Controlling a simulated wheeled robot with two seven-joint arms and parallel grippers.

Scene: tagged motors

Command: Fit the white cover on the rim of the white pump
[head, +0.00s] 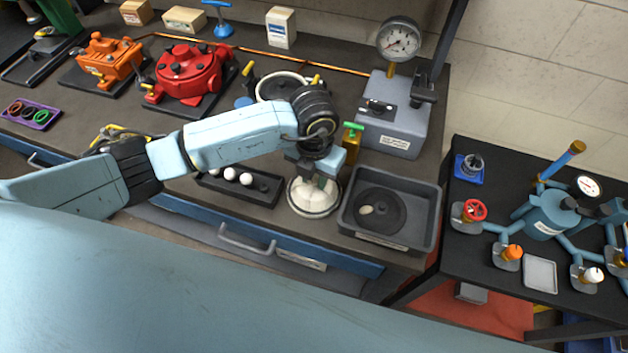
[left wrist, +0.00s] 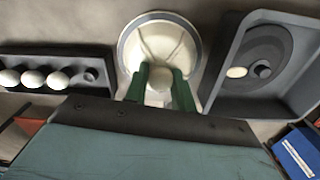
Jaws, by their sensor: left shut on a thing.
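The white cover (head: 312,203) is a round ribbed dome with a pale knob in its middle, near the bench's front edge. My left gripper (head: 318,172) is above it. In the left wrist view, the green fingers (left wrist: 160,92) are shut on the knob of the cover (left wrist: 160,42). I cannot tell whether the cover touches the bench. The white pump (head: 268,84) is farther back, behind my left arm. Its pale round rim shows with yellow-tipped clamps beside it, and its near part is partly hidden by the arm. My right gripper is not in view.
A long dark tray (head: 265,198) with white balls is left of the cover. A grey bin (head: 428,218) holding a dark disc is right. A grey gauge block (head: 395,140) stands behind the bin. Red (head: 190,73) and orange (head: 108,55) pumps are at the back left.

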